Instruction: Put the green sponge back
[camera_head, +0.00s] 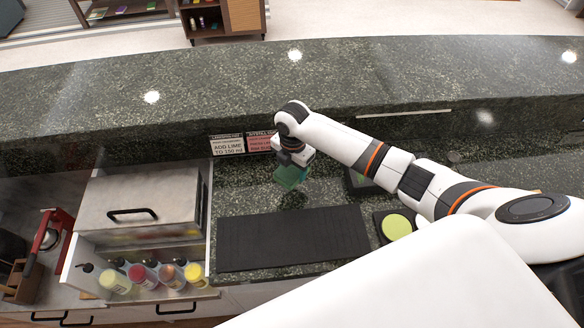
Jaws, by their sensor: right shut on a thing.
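The green sponge (287,177) is in my right gripper (292,165) in the head view. The gripper points down and is shut on the sponge, close to the back wall of the counter and behind the black mat. The sponge appears to be held just above the dark green stone worktop; I cannot tell if it touches. My right arm comes in from the right and hides part of the counter. My left gripper is not in view.
A black mat (290,238) lies in front. Several bottles (150,274) stand before a steel lidded bin (140,205) at left. Small signs (228,145) lean on the back wall. A yellow-green disc (396,226) sits on a dark square at right.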

